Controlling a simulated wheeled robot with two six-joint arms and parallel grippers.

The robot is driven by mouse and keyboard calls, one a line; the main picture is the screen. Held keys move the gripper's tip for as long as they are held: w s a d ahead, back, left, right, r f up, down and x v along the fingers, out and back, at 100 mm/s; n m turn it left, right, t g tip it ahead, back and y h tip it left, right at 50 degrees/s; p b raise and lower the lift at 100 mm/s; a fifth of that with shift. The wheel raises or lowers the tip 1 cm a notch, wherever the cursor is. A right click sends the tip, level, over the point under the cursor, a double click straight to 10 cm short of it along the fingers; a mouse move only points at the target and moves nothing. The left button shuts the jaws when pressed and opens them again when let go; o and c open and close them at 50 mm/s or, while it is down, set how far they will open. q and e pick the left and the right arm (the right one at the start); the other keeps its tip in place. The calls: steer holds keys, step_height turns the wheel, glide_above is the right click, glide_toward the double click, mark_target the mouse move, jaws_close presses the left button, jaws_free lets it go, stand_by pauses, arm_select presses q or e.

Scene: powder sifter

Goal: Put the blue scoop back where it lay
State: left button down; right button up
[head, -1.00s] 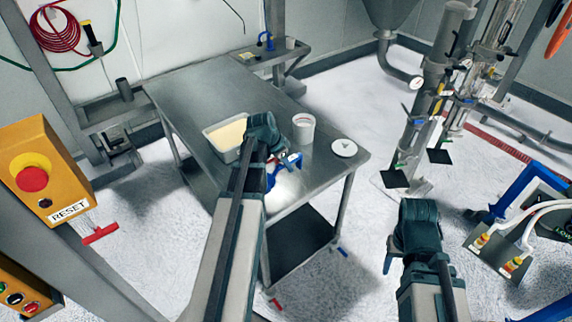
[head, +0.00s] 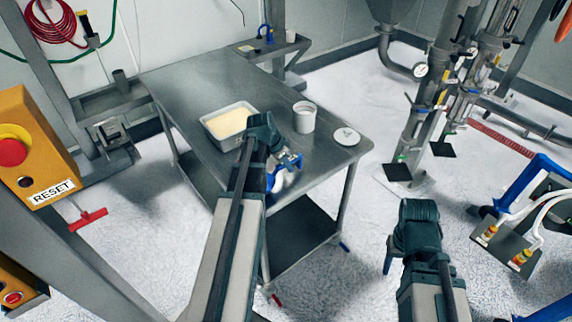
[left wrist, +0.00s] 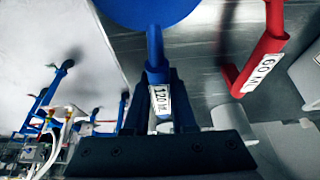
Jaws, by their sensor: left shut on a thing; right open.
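The blue scoop (left wrist: 155,48) shows in the left wrist view with its round bowl at the top edge and a "120 M" label on its handle. My left gripper (left wrist: 158,100) is shut on that handle. In the head view my left gripper (head: 284,166) is over the front part of the steel table (head: 195,75), and the scoop is mostly hidden behind the arm. Whether the scoop touches the table I cannot tell. My right gripper (head: 400,252) is open and empty, off the table to the right.
A tray of pale powder (head: 229,121), a white pot (head: 304,117) and a round white disc (head: 346,137) are on the table near the left gripper. A red scoop marked "60 M" (left wrist: 264,62) is close beside the blue one. The table's far left is bare.

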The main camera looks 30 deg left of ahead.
arm_select(q)
steer(key=shift+f+b, duration=0.65)
steer(key=c, duration=0.7)
jaws_free()
steer(key=shift+o, duration=0.2)
steer(key=shift+r, duration=0.15)
steer(key=p+v, duration=1.2)
steer(key=v, duration=0.1)
steer(key=shift+s+r+p, duration=0.2)
steer(key=shift+s+p, duration=0.05)
steer(key=shift+p, duration=0.15)
